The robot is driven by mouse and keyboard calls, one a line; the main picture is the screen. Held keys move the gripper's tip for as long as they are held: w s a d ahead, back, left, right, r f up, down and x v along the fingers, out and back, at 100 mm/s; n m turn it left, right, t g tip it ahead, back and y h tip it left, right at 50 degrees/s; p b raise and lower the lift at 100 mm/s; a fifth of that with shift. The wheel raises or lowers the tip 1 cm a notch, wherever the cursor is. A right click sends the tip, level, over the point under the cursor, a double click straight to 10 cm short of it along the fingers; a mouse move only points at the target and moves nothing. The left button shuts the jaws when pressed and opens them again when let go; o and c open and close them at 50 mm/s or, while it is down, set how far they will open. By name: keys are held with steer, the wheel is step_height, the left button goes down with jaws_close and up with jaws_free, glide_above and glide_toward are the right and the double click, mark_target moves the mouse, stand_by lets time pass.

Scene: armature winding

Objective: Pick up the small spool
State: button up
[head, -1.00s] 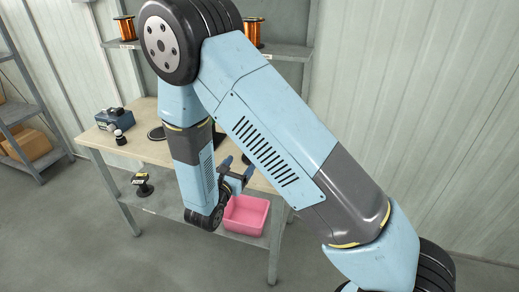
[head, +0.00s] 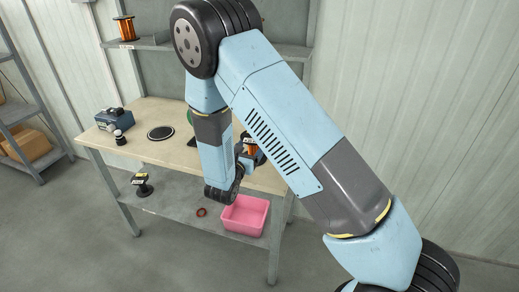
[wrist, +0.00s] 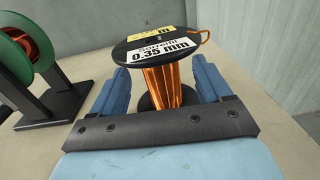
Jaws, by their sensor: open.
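A small spool (wrist: 162,88) stands upright on the bench in the wrist view, with black flanges, copper-orange wire and a white and yellow label marked 0.35 mm. A loose wire end sticks out at its top right. My gripper (wrist: 163,78) is open, with one blue finger on each side of the spool. Small gaps seem to show between fingers and wire; contact cannot be told. In the head view, a bit of the spool's orange wire (head: 251,149) shows beside my gripper (head: 246,160), and my arm hides much of the area.
A green reel on a black stand (wrist: 38,85) is left of my gripper. A black disc (head: 160,133) and a blue-grey device (head: 115,119) lie on the bench (head: 150,150). A pink bin (head: 245,215) sits on the lower shelf. A copper spool (head: 126,28) stands on the upper shelf.

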steer(key=x, duration=0.3)
steer(key=shift+w+d+r, duration=0.2)
steer(key=shift+w, duration=0.15)
steer(key=c, duration=1.2)
